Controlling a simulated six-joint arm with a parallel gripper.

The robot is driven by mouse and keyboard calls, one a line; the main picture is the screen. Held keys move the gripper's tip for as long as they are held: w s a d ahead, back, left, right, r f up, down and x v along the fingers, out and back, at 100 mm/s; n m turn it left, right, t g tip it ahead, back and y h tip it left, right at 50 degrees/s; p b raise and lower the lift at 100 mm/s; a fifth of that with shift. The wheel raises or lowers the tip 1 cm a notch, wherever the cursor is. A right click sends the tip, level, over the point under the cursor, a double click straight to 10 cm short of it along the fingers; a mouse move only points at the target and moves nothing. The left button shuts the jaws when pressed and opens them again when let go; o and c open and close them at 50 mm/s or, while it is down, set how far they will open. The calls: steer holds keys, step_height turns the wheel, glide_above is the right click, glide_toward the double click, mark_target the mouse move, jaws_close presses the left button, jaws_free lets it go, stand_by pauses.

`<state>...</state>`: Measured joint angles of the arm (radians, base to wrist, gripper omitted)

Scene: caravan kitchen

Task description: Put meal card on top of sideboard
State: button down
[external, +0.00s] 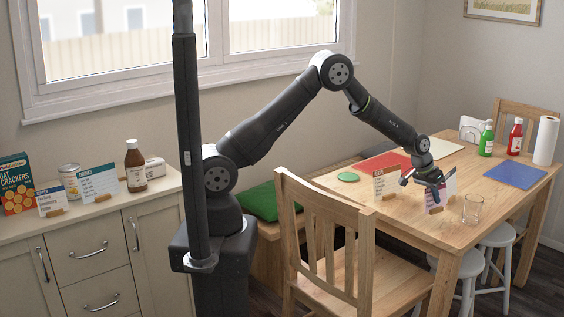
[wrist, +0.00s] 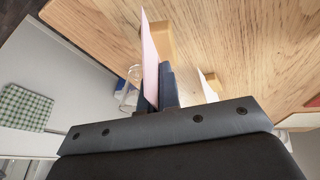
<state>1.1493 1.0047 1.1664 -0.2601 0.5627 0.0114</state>
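A white, red and blue meal card (external: 449,187) with a wooden foot (external: 434,210) stands upright at the table's front edge. My gripper (external: 438,189) is at this card, covering part of it. In the wrist view the card (wrist: 150,62) appears edge-on, pinkish white, with my dark fingers (wrist: 160,90) close together against it; they look shut on it. Whether its foot touches the table is hard to tell. A second card (external: 385,180) stands to the left on the table. The sideboard (external: 88,221) is at the far left, its top partly clear at the front.
The sideboard top holds a cracker box (external: 16,184), a can (external: 69,181), two cards (external: 51,199) (external: 99,183) and a brown bottle (external: 135,166). A glass (external: 473,208) stands right of my gripper. A wooden chair (external: 335,240) is in front of the table.

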mark_target(434, 207)
steer(key=shift+f, duration=1.5)
steer(key=shift+f, duration=0.1)
steer(key=shift+f, duration=0.15)
steer(key=c, duration=1.7)
jaws_free()
steer(key=shift+o, duration=0.6)
steer(key=a+v, duration=0.1)
steer(key=v, duration=1.6)
steer(key=shift+s, duration=0.2)
